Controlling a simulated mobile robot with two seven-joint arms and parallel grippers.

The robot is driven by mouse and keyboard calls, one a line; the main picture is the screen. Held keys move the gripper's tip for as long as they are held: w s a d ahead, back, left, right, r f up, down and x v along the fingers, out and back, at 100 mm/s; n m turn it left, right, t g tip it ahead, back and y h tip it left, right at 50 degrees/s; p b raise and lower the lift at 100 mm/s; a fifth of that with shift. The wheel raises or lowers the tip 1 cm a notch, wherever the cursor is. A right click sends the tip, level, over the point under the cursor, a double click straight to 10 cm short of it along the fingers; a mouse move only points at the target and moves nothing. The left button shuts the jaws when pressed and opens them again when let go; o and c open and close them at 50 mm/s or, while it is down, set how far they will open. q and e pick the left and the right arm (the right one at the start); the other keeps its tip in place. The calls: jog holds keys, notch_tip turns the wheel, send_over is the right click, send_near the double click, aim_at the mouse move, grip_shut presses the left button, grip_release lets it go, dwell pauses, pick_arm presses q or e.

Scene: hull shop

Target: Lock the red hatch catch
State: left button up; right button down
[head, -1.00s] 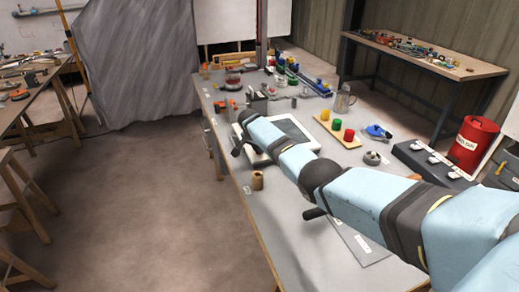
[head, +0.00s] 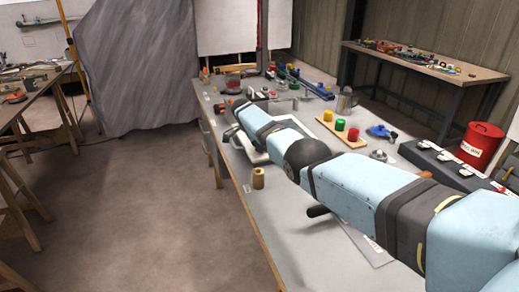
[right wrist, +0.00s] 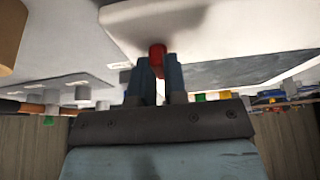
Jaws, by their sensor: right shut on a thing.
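The red hatch catch (right wrist: 157,52) shows in the right wrist view as a small red piece at the edge of the white hatch (right wrist: 215,28). My right gripper (right wrist: 158,68) is shut on the catch, a dark finger on each side. In the head view the hatch (head: 252,155) lies on the workbench, mostly hidden behind my right arm. There my right gripper (head: 229,134) shows only as a small dark part at the hatch's left side, and the catch is hidden. How far the catch is turned cannot be told. My left gripper is not in view.
The grey workbench (head: 262,208) also bears a tan cylinder (head: 258,178), a board with yellow, green and red pieces (head: 340,131), a metal jug (head: 345,103) and a blue tool (head: 382,132). A red can (head: 480,146) stands at the right. The floor left is clear.

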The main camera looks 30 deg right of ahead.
dwell(0.4)
jog(key=c, duration=1.2)
grip_release()
jog(key=shift+o, duration=0.2)
jog(key=p+v, duration=0.2)
jog(key=v, duration=1.1)
jog(key=shift+r, duration=0.4)
